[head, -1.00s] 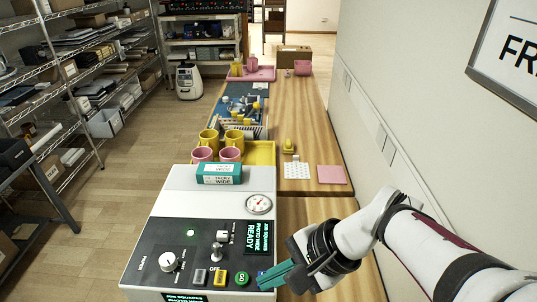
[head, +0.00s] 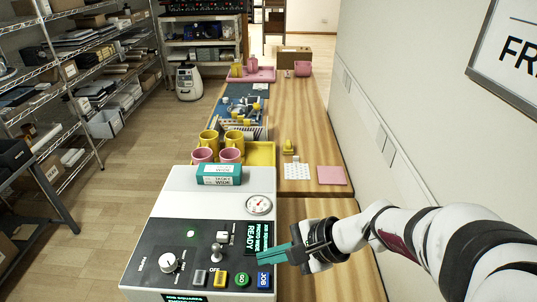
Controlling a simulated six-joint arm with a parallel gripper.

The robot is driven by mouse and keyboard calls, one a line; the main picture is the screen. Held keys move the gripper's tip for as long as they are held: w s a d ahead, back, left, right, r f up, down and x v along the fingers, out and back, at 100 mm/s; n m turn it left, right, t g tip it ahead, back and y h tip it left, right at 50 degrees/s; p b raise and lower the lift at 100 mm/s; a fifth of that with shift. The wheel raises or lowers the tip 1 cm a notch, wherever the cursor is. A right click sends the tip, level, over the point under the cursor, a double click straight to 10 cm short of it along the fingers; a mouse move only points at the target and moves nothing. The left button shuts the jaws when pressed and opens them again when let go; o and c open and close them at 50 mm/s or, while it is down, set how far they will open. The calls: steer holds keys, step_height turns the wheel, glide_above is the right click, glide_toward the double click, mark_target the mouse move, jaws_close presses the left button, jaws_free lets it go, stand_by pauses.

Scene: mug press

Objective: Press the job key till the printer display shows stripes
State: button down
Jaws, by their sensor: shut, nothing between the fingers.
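The printer (head: 200,235) is a white machine with a black control panel in the head view. Its blue job key (head: 264,280) sits at the panel's front right corner, beside the green GO key (head: 242,279). The display (head: 258,238) on the panel's right side shows green text that includes "READY"; I see no clear stripes on it. My gripper (head: 262,258) is shut and empty. Its teal fingers point left over the panel's right edge, just behind the job key in the picture. I cannot tell its height above the panel.
A power knob (head: 168,262), a lever (head: 217,251), a grey key (head: 199,277) and a yellow key (head: 220,278) share the panel. A teal box (head: 219,174) lies on the printer's back part. Pink and yellow mugs (head: 209,141) stand behind it.

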mark_target(258, 276)
steer(key=shift+f, duration=2.2)
steer(key=shift+f, duration=0.15)
steer(key=shift+f, duration=0.3)
steer(key=shift+f, duration=0.45)
stand_by(0.6)
steer(key=shift+r, duration=0.9)
step_height(258, 276, up, 5)
stand_by(0.6)
